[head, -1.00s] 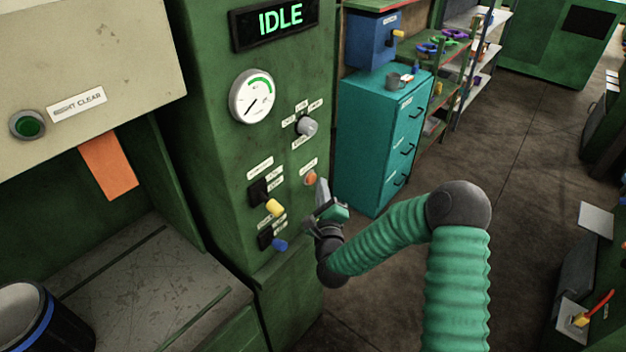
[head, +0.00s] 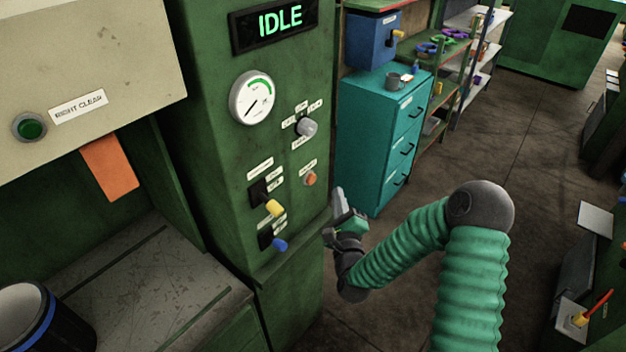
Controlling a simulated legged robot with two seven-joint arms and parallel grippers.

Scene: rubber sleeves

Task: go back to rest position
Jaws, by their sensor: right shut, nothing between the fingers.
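My right gripper (head: 341,205) is shut and empty. It is just right of the green control panel (head: 215,150), in front of the lower part of the teal cabinet. It appears apart from the panel's orange button (head: 310,179), which is up and to its left. My right arm, in a green ribbed sleeve, comes up from the bottom right and bends at a dark elbow. My left gripper is not in the head view.
The panel carries a yellow-tipped lever (head: 274,207), a blue-tipped lever (head: 279,244), a grey knob (head: 307,127) and an IDLE display (head: 280,21). A teal cabinet (head: 378,140) stands behind. Open floor (head: 520,150) lies to the right.

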